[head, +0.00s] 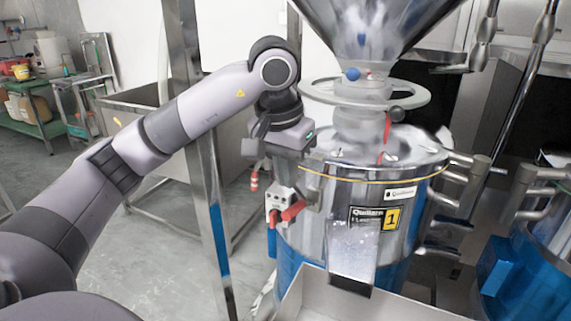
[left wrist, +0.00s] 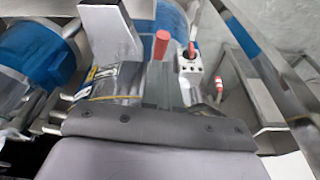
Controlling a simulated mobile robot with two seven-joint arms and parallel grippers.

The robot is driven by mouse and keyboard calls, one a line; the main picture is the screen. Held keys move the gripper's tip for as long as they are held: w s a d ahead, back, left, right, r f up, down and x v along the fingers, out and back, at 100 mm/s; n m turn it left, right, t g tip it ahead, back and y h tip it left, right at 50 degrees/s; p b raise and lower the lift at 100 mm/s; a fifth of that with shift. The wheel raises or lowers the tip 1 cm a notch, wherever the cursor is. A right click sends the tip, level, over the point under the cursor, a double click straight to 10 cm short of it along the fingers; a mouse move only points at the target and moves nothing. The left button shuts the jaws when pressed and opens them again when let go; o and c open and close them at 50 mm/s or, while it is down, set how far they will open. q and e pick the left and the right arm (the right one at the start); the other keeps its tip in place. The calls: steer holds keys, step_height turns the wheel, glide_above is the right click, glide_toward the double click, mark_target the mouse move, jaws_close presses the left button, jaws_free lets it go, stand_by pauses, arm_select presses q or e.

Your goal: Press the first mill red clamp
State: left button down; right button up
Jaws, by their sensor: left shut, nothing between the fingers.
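The first mill (head: 318,237) is a shiny steel drum with a blue lower part and a yellow "1" label. A red-handled clamp (head: 293,210) sticks out on its left side, and its red handle also shows in the left wrist view (left wrist: 161,45). My left gripper (head: 268,158) is shut and empty, at the upper left edge of the drum, above the red handle and apart from it. The fingertips are partly hidden and hard to make out. Another red lever (head: 387,128) stands on the mill's top. My right gripper is not in view.
A white switch box (head: 280,200) with a red knob sits beside the clamp. A steel frame post (head: 207,190) stands left of the mill. A steel chute (head: 352,250) projects from its front. A second mill (head: 545,245) stands at the right.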

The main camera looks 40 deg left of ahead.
mark_target(291, 209)
arm_select(q)
steer(key=x, duration=0.5)
steer(key=shift+w+f, duration=0.1)
steer(key=shift+f, duration=0.2)
steer(key=shift+f, duration=0.1)
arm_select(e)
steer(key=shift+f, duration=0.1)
